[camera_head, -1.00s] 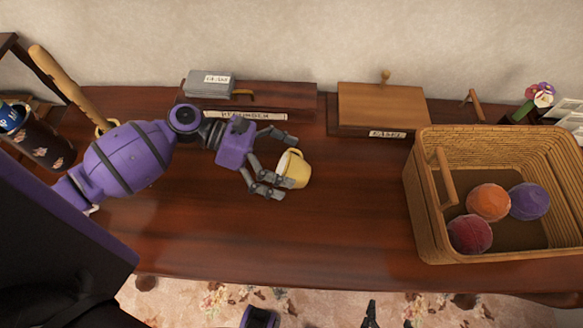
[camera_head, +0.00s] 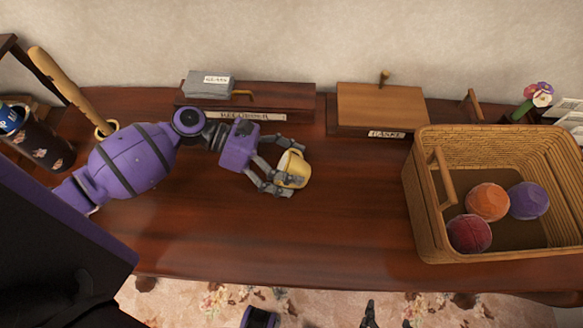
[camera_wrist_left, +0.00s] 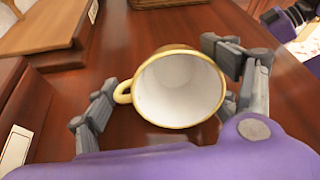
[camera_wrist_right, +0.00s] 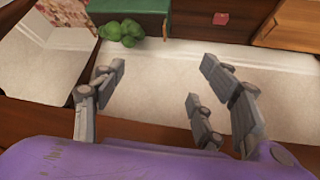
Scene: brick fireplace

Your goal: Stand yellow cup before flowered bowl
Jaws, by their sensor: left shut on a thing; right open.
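The yellow cup (camera_head: 295,172) with a white inside is over the middle of the wooden table. It is tilted, its mouth toward my left palm. The left wrist view looks into the cup (camera_wrist_left: 180,90), with its handle on the left. My left gripper (camera_head: 299,160) is shut on the cup, fingers on both sides. I cannot tell whether the cup touches the table. My right gripper (camera_wrist_right: 165,78) is open and empty, away from the cup. I see no clear flowered bowl; a dark container with flower patterns (camera_head: 52,150) is at the far left.
A wicker basket (camera_head: 412,210) with several coloured balls stands at the right. Wooden boxes, one labelled (camera_head: 252,117) and one with a knob (camera_head: 382,105), line the back. A wooden rod (camera_head: 68,88) rises at the left. The table's front middle (camera_head: 300,240) is clear.

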